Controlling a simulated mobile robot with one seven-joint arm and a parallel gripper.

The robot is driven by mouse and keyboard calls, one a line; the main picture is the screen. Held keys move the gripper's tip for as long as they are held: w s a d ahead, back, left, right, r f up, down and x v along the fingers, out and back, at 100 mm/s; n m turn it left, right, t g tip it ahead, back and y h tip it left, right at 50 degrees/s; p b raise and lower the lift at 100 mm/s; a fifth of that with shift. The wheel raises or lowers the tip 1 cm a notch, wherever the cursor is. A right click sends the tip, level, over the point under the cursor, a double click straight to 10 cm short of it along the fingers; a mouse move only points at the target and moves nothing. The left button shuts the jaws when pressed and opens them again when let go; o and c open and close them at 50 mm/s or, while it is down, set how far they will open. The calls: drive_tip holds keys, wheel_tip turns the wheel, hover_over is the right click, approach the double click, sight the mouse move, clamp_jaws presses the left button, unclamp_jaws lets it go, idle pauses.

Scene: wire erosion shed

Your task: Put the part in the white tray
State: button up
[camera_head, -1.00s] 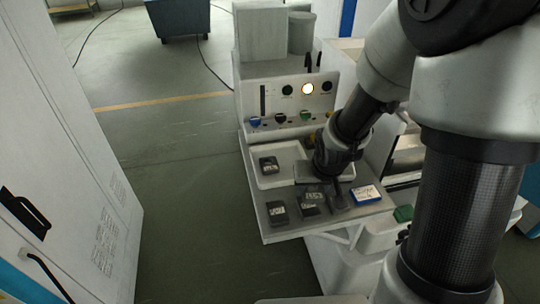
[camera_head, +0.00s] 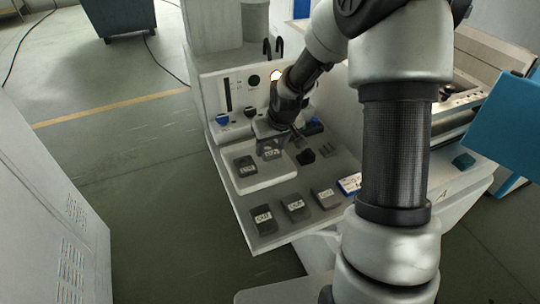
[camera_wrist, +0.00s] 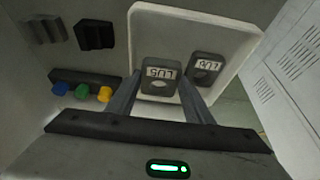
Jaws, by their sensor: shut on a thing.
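My gripper (camera_head: 271,146) is shut on a dark grey part with a white label. In the wrist view the held part (camera_wrist: 160,78) is between the two fingers, in front of the white tray (camera_wrist: 180,25). In the head view the white tray (camera_head: 265,187) lies on the machine's shelf, and the held part (camera_head: 271,154) is over its back right area. I cannot tell whether the part touches the tray floor. A second similar labelled part (camera_head: 245,165) lies in the tray at left; it also shows in the wrist view (camera_wrist: 206,68).
Three labelled dark parts (camera_head: 295,207) stand in a row along the shelf's front. A blue-edged white card (camera_head: 349,184) lies right of them. Dark blocks (camera_head: 305,156) sit right of the tray.

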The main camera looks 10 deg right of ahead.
sight(272, 152)
drive_tip(key=shift+f, duration=1.75)
drive_tip(key=shift+f, duration=0.1)
drive_tip(key=o, duration=1.2)
drive_tip(key=shift+r, duration=0.3)
drive_tip(key=v, duration=1.1)
drive_tip(key=shift+s+r+p, duration=0.25)
drive_tip(key=shift+p, duration=0.15)
drive_tip(key=shift+d, duration=0.1)
